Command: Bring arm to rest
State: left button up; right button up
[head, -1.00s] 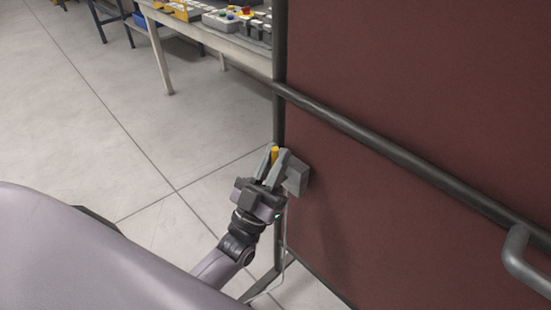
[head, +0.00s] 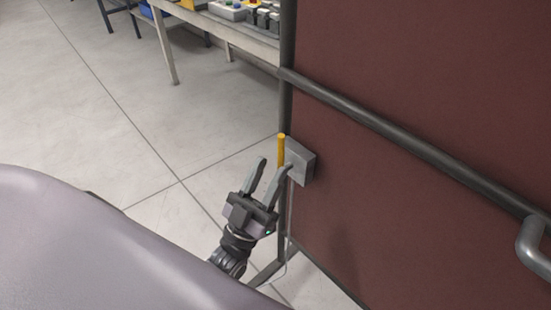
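My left gripper (head: 273,178) is open and empty, its two grey fingers spread and pointing up. It is just below and left of a grey box (head: 301,162) on the edge of a dark red panel (head: 420,130). A yellow upright lever (head: 281,150) stands at the left side of the box. The right fingertip overlaps the box and the foot of the lever in the picture; I cannot tell if it touches. My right gripper is not in view.
A dark rail (head: 400,138) crosses the panel, with a grey handle (head: 532,255) at the right. A workbench (head: 235,32) with control boxes stands at the back. The tiled floor (head: 120,110) left of the panel is clear. A thin cable hangs below the grey box.

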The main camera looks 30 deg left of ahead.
pick_arm(q)
jog(key=shift+s+f, duration=0.45)
dwell(0.3)
jog(key=shift+w+d+f+g+p, duration=0.15)
jog(key=shift+f+g+p, duration=0.1)
jog(key=shift+g+p, duration=0.25)
jog(key=shift+w+a+f+g+p, duration=0.1)
jog(key=shift+f+g+p, duration=0.15)
jog(key=shift+g, duration=0.45)
jog(key=s+f+m+g+y+p, duration=0.1)
jog(key=s+f+g+p, duration=0.5)
jog(key=s+f+g, duration=0.4)
jog(key=f+g, duration=0.1)
jog(key=g, duration=0.3)
jog(key=shift+a+f+y, duration=0.3)
jog(key=shift+a+f, duration=0.05)
